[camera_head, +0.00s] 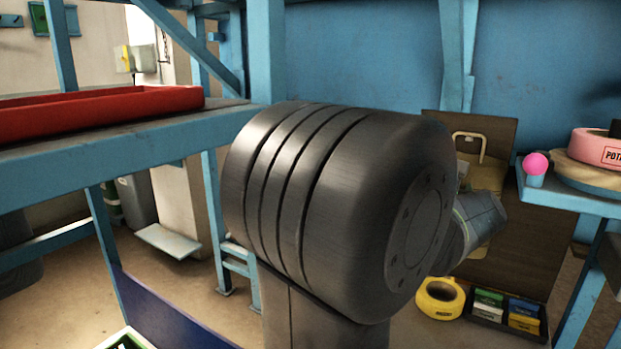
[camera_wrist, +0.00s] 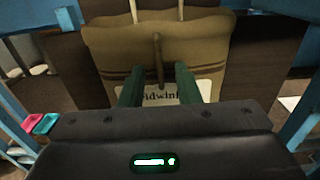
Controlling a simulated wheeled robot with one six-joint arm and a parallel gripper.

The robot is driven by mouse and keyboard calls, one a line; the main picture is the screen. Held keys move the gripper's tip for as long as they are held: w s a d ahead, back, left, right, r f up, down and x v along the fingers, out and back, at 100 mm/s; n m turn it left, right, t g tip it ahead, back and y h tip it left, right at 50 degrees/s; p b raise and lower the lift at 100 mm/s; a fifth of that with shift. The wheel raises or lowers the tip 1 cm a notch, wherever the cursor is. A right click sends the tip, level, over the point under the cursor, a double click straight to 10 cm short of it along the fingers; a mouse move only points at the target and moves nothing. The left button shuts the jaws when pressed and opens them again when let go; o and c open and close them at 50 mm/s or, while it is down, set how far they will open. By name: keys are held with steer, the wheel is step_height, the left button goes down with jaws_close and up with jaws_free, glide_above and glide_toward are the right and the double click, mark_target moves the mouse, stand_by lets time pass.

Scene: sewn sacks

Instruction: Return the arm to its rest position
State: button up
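My gripper (camera_wrist: 158,70) shows in the wrist view with its two green fingers apart. A tan sack (camera_wrist: 108,48) with brown stripes and a white, partly hidden name label is straight ahead of the fingers. A thin brown strip hangs down the sack's front, in line with the gap between them. I cannot tell whether the fingers touch the sack. In the head view, my own dark arm joint fills the middle and hides the gripper. Part of a tan sack (camera_head: 484,176) with a pale handle shows behind it.
A blue frame holds a red tray (camera_head: 100,108) at left. At right, a blue table (camera_head: 590,205) carries a pink ring (camera_head: 596,146) and a pink ball (camera_head: 536,164). A yellow roll (camera_head: 440,298) and a dark tray of small boxes (camera_head: 487,328) lie on the floor.

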stand_by(0.4)
steer(key=r+p+v, duration=0.2)
steer(key=p+v, duration=0.2)
steer(key=v, duration=0.9)
stand_by(2.0)
steer(key=shift+r, duration=0.15)
